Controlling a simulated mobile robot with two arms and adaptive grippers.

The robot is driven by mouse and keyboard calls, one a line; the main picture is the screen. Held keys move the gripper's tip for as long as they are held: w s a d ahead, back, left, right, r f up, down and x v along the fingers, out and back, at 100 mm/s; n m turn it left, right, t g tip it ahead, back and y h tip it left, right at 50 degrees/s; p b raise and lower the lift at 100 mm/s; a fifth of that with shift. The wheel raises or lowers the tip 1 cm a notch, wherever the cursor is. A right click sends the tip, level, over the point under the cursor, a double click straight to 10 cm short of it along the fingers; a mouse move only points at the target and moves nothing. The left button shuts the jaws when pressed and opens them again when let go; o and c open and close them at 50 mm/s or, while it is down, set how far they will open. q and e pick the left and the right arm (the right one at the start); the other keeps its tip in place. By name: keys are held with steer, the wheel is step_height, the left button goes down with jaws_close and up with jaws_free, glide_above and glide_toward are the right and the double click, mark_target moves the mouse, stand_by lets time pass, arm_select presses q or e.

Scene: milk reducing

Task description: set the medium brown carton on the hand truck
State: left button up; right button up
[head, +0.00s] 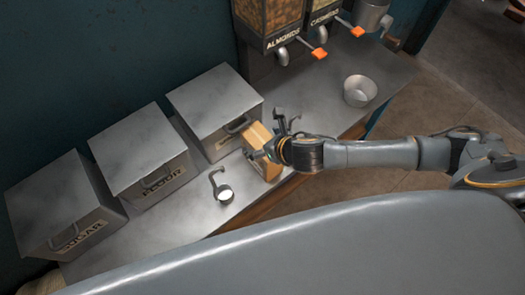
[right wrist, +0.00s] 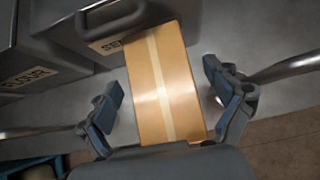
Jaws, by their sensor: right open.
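A brown carton (head: 268,167) with a pale tape strip stands on the metal counter, close in front of the rightmost metal bin. It is the only carton in view, so I cannot compare its size. My right gripper (head: 264,138) is at the carton and partly covers it in the head view. In the right wrist view the right gripper (right wrist: 162,78) is open, one finger on each side of the carton (right wrist: 160,92), with visible gaps. My left gripper and the hand truck are not in view.
Metal bins labelled sugar (head: 62,205) and flour (head: 142,155) stand left of the rightmost bin (head: 213,100). A small cup with a hooked handle (head: 223,193) sits left of the carton. A metal bowl (head: 359,91) and nut dispensers (head: 268,18) are farther right on the counter (head: 395,72).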

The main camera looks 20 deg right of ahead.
steer(key=x, duration=0.4)
steer(key=shift+c, duration=0.5)
steer(key=c, duration=1.6)
steer(key=shift+o, duration=0.2)
steer(key=shift+r, duration=0.1)
